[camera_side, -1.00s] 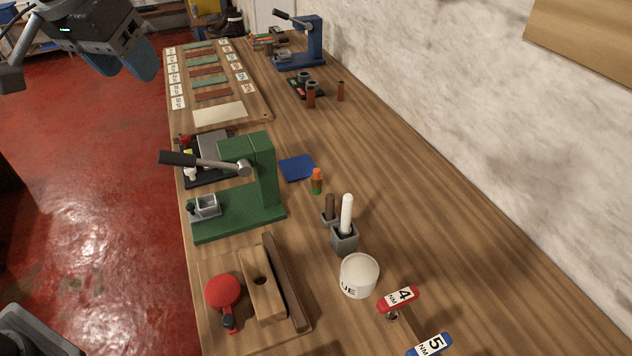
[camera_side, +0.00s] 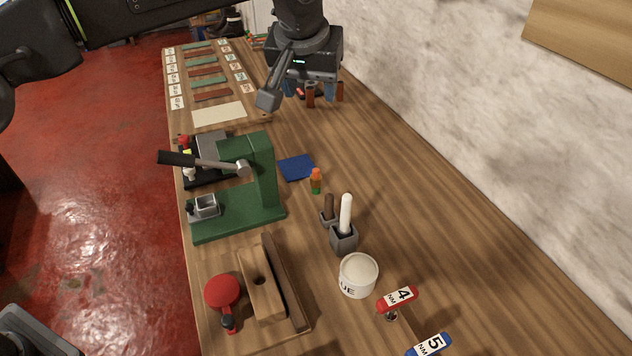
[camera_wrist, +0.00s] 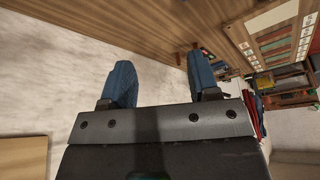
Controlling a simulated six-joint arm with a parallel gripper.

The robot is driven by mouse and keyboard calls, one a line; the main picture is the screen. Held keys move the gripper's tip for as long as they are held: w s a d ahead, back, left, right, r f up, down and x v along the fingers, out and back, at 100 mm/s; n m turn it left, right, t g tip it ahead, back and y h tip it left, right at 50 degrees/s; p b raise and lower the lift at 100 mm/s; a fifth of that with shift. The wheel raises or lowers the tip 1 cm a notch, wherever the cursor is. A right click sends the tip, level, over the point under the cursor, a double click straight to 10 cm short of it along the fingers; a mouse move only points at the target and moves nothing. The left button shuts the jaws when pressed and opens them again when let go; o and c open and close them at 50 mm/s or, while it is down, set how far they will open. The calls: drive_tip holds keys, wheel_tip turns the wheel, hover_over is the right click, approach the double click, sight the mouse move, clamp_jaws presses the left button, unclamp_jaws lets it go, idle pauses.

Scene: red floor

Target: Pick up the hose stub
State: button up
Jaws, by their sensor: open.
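Two short reddish-brown cylinders, a left one (camera_side: 310,97) and a thinner right one (camera_side: 340,92), stand on the bench toward its far part. I cannot tell for sure which thing is the hose stub; these look most like it. My gripper (camera_side: 309,90) shows at the same place in the side view, its blue fingers on either side of the left cylinder in the picture; its height above the bench is unclear. In the wrist view my gripper (camera_wrist: 160,65) is open with nothing between its fingers. Small brown shapes (camera_wrist: 179,58) show near the right fingertip.
A green press (camera_side: 262,180) stands mid-bench, with a blue cloth (camera_side: 297,167) and an orange-green bottle (camera_side: 316,182) to its right. A white tub (camera_side: 358,274) and grey holder (camera_side: 344,238) are nearer. The wall (camera_side: 480,90) bounds the right side.

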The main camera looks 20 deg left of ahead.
approach(315, 171)
drive_tip(key=x, duration=0.5)
drive_tip(key=shift+s+d+f, duration=0.15)
drive_tip(key=shift+s, duration=0.05)
drive_tip(key=shift+x, duration=3.2)
drive_tip(key=shift+w, duration=0.2)
drive_tip(key=shift+c, duration=0.3)
drive_tip(key=c, duration=0.9)
